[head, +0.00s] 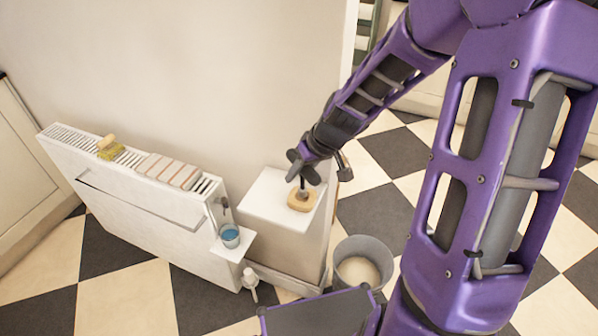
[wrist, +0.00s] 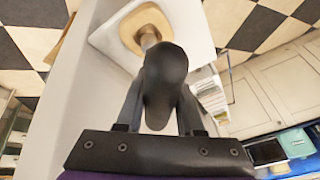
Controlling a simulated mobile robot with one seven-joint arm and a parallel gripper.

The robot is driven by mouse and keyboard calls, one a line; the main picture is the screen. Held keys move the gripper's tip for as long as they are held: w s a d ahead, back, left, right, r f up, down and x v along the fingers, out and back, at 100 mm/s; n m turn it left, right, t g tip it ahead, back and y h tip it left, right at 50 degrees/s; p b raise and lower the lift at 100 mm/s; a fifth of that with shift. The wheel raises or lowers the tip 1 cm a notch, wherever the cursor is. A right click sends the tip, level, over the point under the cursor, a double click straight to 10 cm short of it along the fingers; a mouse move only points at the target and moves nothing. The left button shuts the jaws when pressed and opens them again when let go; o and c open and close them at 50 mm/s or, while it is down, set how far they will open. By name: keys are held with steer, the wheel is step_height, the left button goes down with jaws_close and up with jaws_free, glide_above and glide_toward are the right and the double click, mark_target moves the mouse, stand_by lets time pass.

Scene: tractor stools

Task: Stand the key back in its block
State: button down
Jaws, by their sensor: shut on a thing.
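My gripper (head: 302,176) is over the white ledge and shut on the key (head: 302,187), which has a dark rounded handle and a paler metal end. The wrist view shows the handle (wrist: 164,78) between my fingers, large and close to the camera. The block (head: 294,204) is a tan rounded piece on the white ledge. It also shows at the top of the wrist view (wrist: 133,21). The key's lower end overlaps the middle of the block in both views. I cannot tell whether it is inside the block or just above it.
The white ledge (head: 262,201) is otherwise bare and stands against the wall. A white radiator (head: 130,187) on the left carries a yellow sponge (head: 111,153). A cup of blue liquid (head: 230,236) sits on a small shelf. A grey bucket (head: 362,243) stands right of the ledge.

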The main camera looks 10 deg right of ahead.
steer(key=shift+f+b, duration=0.55)
steer(key=shift+f, duration=0.2)
steer(key=shift+c, duration=2.3)
jaws_free()
steer(key=shift+r, duration=0.1)
steer(key=p+v, duration=0.3)
steer(key=v, duration=1.4)
steer(key=shift+r, duration=0.15)
